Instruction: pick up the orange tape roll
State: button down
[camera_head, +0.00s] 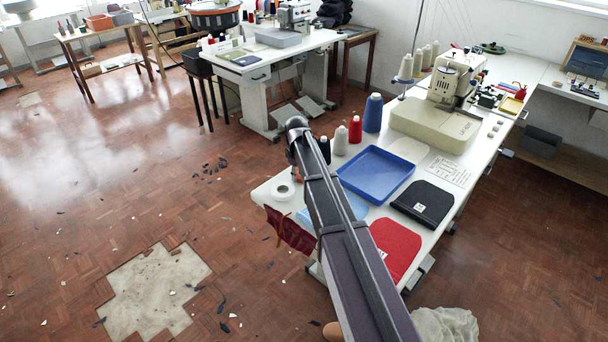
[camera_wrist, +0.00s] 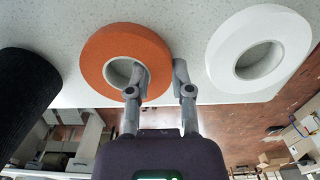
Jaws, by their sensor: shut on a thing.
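The orange tape roll (camera_wrist: 112,45) lies on the white speckled tabletop in the wrist view. My gripper (camera_wrist: 160,74) is shut on the roll's wall: one finger reaches into the hole and the other is against the outer side. In the head view my arm hides most of the gripper and the roll; only a small orange patch shows beside the arm.
A white tape roll (camera_wrist: 298,50) lies close beside the orange one, and it shows in the head view (camera_head: 283,191) near the table's edge. A dark cylinder (camera_wrist: 22,90) stands on the other side. A blue tray (camera_head: 375,174) and thread cones (camera_head: 372,113) are farther along.

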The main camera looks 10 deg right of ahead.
jog(key=shift+r, duration=0.1)
notch_tip(320, 180, up, 3)
jog(key=p, duration=0.3)
jog(key=shift+r+p, duration=0.15)
jog(key=shift+p, duration=0.15)
jog(key=s+d, duration=0.3)
jog(key=d, duration=0.1)
jog(key=s+d+r+p, duration=0.1)
jog(key=s+d, duration=0.2)
jog(key=d, duration=0.1)
jog(key=s+d, duration=0.3)
jog(key=d, duration=0.2)
jog(key=shift+d+r, duration=0.1)
jog(key=shift+r, duration=0.1)
jog(key=shift+r+p, duration=0.15)
jog(key=shift+p, duration=0.15)
